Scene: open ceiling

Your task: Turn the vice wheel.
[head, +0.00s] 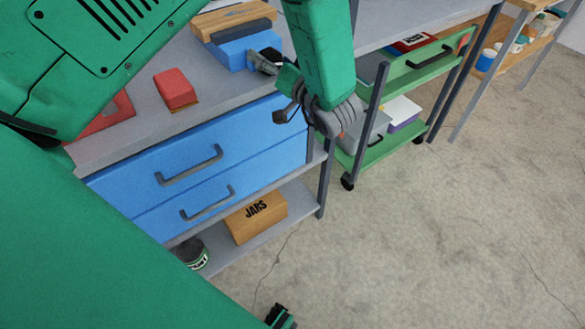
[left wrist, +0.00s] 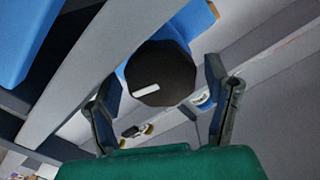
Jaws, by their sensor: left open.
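The blue vice (head: 236,50) sits on the grey bench near its front edge. Its dark wheel (head: 270,54) faces my left gripper (head: 265,65), which partly covers it. In the left wrist view the wheel (left wrist: 160,78) is a black, many-sided disc with a white mark. It appears between the two spread fingers of my left gripper (left wrist: 163,98). The fingers are open, one on each side; I cannot tell whether either touches the wheel. A dark-tipped green part at the bottom edge of the head view appears to be my right gripper (head: 281,318), mostly cut off.
Blue drawers (head: 190,165) with handles are below. A green cart (head: 405,75) stands to the right. The floor at right is clear.

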